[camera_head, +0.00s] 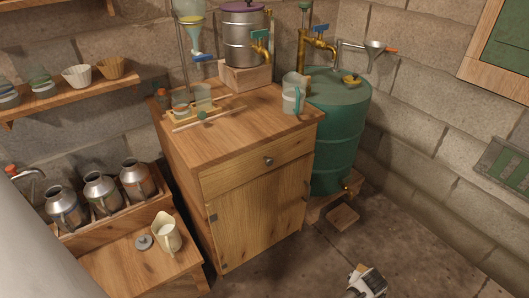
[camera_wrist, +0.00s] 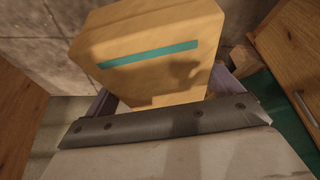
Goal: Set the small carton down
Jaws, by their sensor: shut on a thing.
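The small carton (camera_wrist: 150,50) is a tan box with a teal stripe across its face. It fills the upper middle of the wrist view. My gripper (camera_wrist: 163,97) is shut on it, with a purplish finger at each side of the carton's near end. The near end of the carton is partly hidden behind the dark edge of my gripper. In the head view my gripper (camera_head: 368,282) shows at the bottom edge, over the floor to the right of the wooden cabinet. I cannot make out the carton there, and what is under it is hidden.
The wooden cabinet (camera_head: 255,205) carries a steel pot (camera_head: 238,42) and a measuring jug (camera_head: 293,95). A green drum (camera_head: 338,135) stands beside it, with a small wooden block (camera_head: 343,217) on the floor in front. A low bench (camera_head: 130,272) with several metal cans is at left. Floor (camera_head: 420,235) at right is clear.

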